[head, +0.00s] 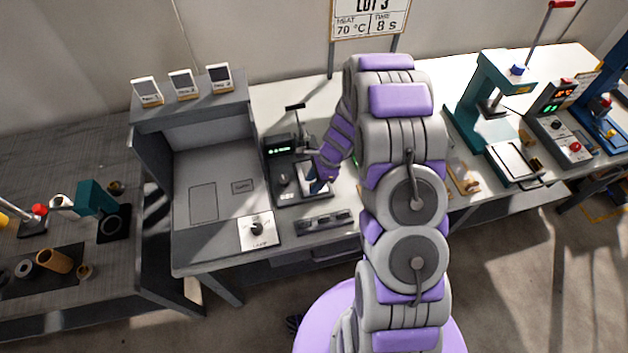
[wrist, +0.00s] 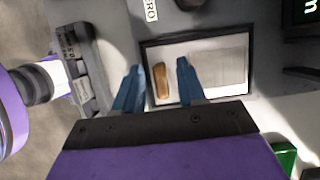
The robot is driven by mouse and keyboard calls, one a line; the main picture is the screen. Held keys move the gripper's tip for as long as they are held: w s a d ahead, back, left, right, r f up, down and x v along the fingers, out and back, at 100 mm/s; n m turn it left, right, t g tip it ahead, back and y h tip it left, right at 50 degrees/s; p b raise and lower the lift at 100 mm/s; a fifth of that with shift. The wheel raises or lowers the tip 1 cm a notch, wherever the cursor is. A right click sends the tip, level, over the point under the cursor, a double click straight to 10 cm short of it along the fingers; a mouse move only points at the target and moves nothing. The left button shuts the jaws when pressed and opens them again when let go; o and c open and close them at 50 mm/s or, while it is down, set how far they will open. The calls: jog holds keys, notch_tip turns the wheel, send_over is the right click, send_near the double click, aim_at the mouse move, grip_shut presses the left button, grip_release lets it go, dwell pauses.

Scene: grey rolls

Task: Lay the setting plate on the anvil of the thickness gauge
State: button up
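The thickness gauge, with a dark base (head: 292,194) and a green-lit display (head: 279,151), stands on the middle bench. Its anvil is not clear to me. In the wrist view a dark-rimmed shallow tray (wrist: 207,101) holds a tan piece (wrist: 162,82) and a pale square plate (wrist: 218,68). Which is the setting plate, or whether they are one piece, I cannot tell. My gripper (wrist: 160,66) is open, its blue fingers on either side of the tan piece, with nothing visibly gripped. In the head view my gripper (head: 316,186) is over the tray beside the gauge, partly hiding it.
A slotted grey block (head: 325,222) lies in front of the gauge. A teal press (head: 490,100) stands right. A green item (wrist: 285,156) is near my gripper in the wrist view.

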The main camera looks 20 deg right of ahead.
jog(key=shift+d+r, duration=0.15)
jog(key=shift+d, duration=0.5)
jog(key=s+d+r+n+p, duration=0.1)
jog(key=s+r+n, duration=0.1)
jog(key=r, duration=0.7)
jog(key=s+r+n+p, duration=0.1)
jog(key=s+r+n, duration=0.15)
jog(key=r, duration=0.65)
jog(key=s+r+n+h, duration=0.1)
jog(key=s+r+n, duration=0.3)
jog(key=s, duration=0.6)
jog(key=s+a+r+n+g+h, duration=0.1)
jog(key=s+r+n+h, duration=0.1)
jog(key=s+r+n, duration=0.3)
jog(key=s+r+n+h, duration=0.1)
jog(key=s+r+n, duration=0.3)
jog(key=s, duration=1)
notch_tip(320, 180, up, 2)
jog(key=shift+s+a+r+g, duration=0.1)
jog(key=shift+s+a+g, duration=0.25)
jog(key=shift+g, duration=0.05)
jog(key=shift+n, duration=0.25)
